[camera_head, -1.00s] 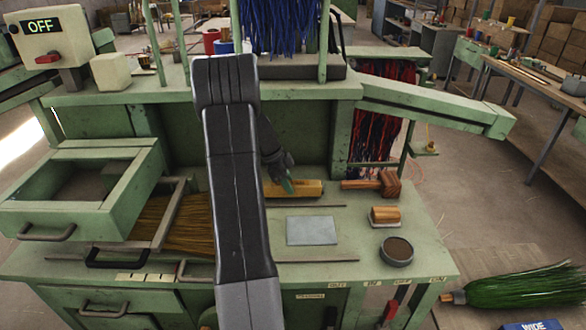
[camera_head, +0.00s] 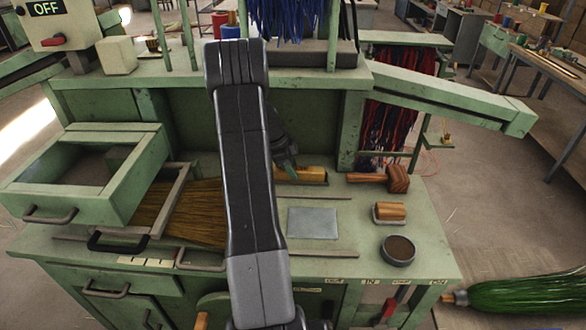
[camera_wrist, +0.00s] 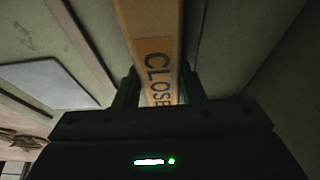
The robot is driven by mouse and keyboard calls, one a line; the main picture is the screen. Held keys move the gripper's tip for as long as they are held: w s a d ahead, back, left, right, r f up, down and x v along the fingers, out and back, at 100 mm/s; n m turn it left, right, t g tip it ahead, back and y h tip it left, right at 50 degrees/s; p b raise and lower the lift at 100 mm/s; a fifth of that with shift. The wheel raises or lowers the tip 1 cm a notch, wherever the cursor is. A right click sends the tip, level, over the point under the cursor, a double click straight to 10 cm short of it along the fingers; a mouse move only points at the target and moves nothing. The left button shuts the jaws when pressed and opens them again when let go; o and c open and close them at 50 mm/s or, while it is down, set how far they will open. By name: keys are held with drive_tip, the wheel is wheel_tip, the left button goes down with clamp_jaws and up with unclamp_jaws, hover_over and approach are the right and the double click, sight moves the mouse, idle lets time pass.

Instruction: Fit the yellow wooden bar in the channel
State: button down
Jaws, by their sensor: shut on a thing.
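The yellow wooden bar (camera_head: 311,175) is low over or on the back of the green worktop, left of the mallet. I cannot tell whether it touches the surface. My gripper (camera_head: 290,172) is shut on it, partly hidden behind my own arm. In the wrist view the bar (camera_wrist: 150,25) runs away between the two fingers (camera_wrist: 158,88), with a "CLOSE" label facing the camera. The bar's left part is hidden by my arm in the head view. I cannot clearly make out the channel; a thin rail (camera_wrist: 85,45) runs beside the bar in the wrist view.
A wooden mallet (camera_head: 395,178), a small wooden block (camera_head: 390,211), a round dark tin (camera_head: 398,250) and a grey plate (camera_head: 312,223) lie on the worktop. An open drawer frame (camera_head: 140,185) and straw bristles (camera_head: 195,210) are at left. An upright back panel (camera_head: 310,125) stands behind.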

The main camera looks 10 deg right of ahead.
drive_tip(key=shift+f, duration=0.2)
drive_tip(key=c, duration=0.9)
unclamp_jaws()
drive_tip(key=shift+r, duration=0.2)
drive_tip(key=shift+r+p, duration=0.2)
drive_tip(key=shift+p, duration=0.15)
drive_tip(key=shift+w+a+r+b, duration=0.2)
drive_tip(key=shift+r+b, duration=0.1)
drive_tip(key=shift+b, duration=0.3)
drive_tip(key=shift+b+v, duration=0.45)
drive_tip(key=shift+v, duration=0.4)
drive_tip(key=a, duration=0.4)
drive_tip(key=w+a+b, duration=0.1)
drive_tip(key=a, duration=0.3)
drive_tip(key=w+a+b, duration=0.1)
drive_tip(key=a, duration=0.3)
drive_tip(key=shift+w+r, duration=0.15)
drive_tip(key=shift+r, duration=0.05)
